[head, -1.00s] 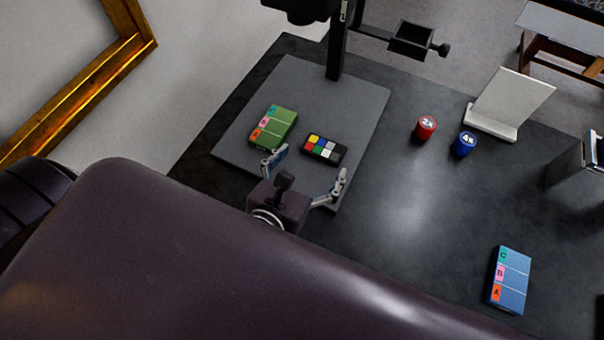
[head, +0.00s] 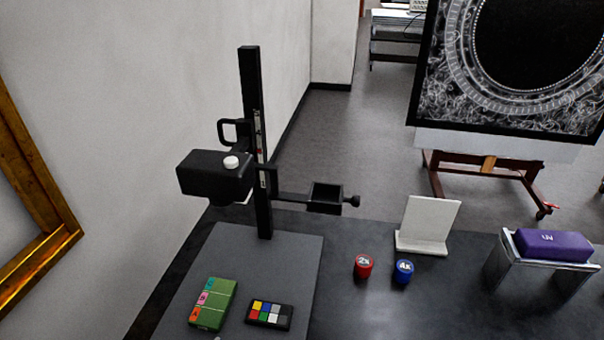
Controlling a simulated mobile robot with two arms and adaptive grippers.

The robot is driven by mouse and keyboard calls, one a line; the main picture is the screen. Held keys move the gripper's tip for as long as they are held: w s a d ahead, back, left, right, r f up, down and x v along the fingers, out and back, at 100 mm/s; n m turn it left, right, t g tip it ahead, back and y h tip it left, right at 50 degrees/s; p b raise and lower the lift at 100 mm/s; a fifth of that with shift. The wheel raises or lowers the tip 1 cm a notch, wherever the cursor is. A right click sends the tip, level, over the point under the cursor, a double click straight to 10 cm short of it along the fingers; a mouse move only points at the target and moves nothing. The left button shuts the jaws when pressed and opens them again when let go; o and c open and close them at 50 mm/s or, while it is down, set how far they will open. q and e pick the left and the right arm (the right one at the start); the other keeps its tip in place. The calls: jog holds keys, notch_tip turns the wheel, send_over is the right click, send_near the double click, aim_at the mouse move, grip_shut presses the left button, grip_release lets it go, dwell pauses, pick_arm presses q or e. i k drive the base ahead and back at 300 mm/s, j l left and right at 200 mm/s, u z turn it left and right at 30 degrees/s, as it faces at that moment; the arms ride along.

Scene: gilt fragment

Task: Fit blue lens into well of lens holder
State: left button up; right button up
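The blue lens (head: 403,271), marked 4x, stands upright on the dark table, just right of the red lens (head: 363,266), marked 2x. The lens holder (head: 326,197) is a black square frame on an arm reaching right from the black column (head: 256,150), with a knob at its right end. The inside of its well is dark and I see nothing clearly in it. Neither of my grippers is in the head view.
A black camera unit (head: 213,176) hangs on the column over the grey base board (head: 300,262). A green box (head: 212,304) and a colour chart (head: 270,314) lie on it. A white stand (head: 427,226) is behind the lenses; a purple UV case (head: 553,246) rests on a metal rack at right.

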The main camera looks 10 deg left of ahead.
aim_at(327, 198)
jog(key=k, duration=1)
